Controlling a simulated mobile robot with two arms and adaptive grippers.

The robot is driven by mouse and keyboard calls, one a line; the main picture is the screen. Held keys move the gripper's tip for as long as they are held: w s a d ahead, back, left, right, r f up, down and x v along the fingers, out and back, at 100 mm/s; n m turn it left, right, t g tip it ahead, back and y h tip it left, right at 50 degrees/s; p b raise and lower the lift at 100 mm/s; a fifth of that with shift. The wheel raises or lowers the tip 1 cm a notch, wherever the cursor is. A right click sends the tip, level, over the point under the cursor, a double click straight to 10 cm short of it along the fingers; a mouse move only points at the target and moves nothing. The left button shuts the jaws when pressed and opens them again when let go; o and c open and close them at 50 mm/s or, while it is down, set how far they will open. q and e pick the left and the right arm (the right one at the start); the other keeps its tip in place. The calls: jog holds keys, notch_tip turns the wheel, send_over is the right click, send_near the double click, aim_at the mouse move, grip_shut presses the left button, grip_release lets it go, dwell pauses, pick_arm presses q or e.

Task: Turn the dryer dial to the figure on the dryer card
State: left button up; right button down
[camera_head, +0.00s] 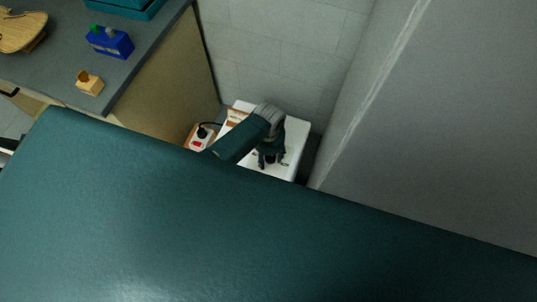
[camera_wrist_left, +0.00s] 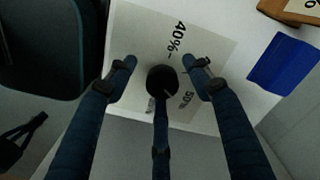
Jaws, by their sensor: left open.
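The white dryer (camera_head: 290,150) stands in the corner by the wall. In the left wrist view its black round dial (camera_wrist_left: 161,81) sits on a pale scale plate (camera_wrist_left: 210,45), with 40% above it and 50% to its lower right. Another figure is partly hidden by a finger. My left gripper (camera_head: 268,160) is over the dryer. In the left wrist view my left gripper (camera_wrist_left: 163,80) is open, its fingers spread around the dial; I cannot tell whether they touch it. A card on a wooden stand (camera_head: 236,117) is at the dryer's back left; its figure is unreadable, only a % sign showing at the wrist view's top right.
A white switch box with a red part (camera_head: 197,141) lies left of the dryer, with a black cable. The bench (camera_head: 150,60) at left holds a blue box (camera_head: 112,42), a small wooden block (camera_head: 89,83) and a violin body (camera_head: 22,32). A grey wall (camera_head: 430,120) rises close on the right.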

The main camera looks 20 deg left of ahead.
aim_at(268, 157)
pick_arm(q)
jog(key=shift+w+d+r, duration=0.1)
jog(key=shift+r, duration=0.4)
notch_tip(268, 157, up, 11)
